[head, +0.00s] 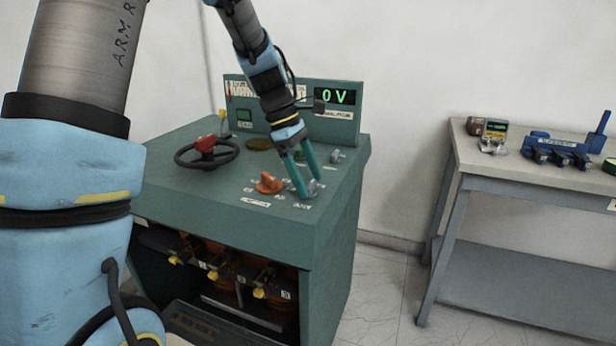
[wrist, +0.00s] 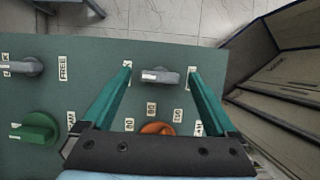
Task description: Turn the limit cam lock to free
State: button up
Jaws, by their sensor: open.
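My gripper (head: 299,182) is open over the right front of the green console panel. In the wrist view my gripper (wrist: 160,92) has one finger on each side of a grey lever knob (wrist: 162,76), with gaps on both sides. This knob also shows in the head view (head: 312,187). Its white-marked end points left in the wrist view, and its side labels are partly covered by my fingers. A second grey lever knob (wrist: 27,67) has a FREE label (wrist: 63,68) on its right, and its white mark points away from it. I cannot read which knob is the limit cam lock.
An orange knob (head: 269,183) and a green knob (wrist: 36,131) stand close by. A black handwheel (head: 207,153) with a red hub is at the panel's left. The display (head: 335,97) reads 0 V. A grey workbench (head: 545,185) with tools stands right, across open floor.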

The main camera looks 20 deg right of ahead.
jog(key=shift+f, duration=0.2)
jog(key=c, duration=1.4)
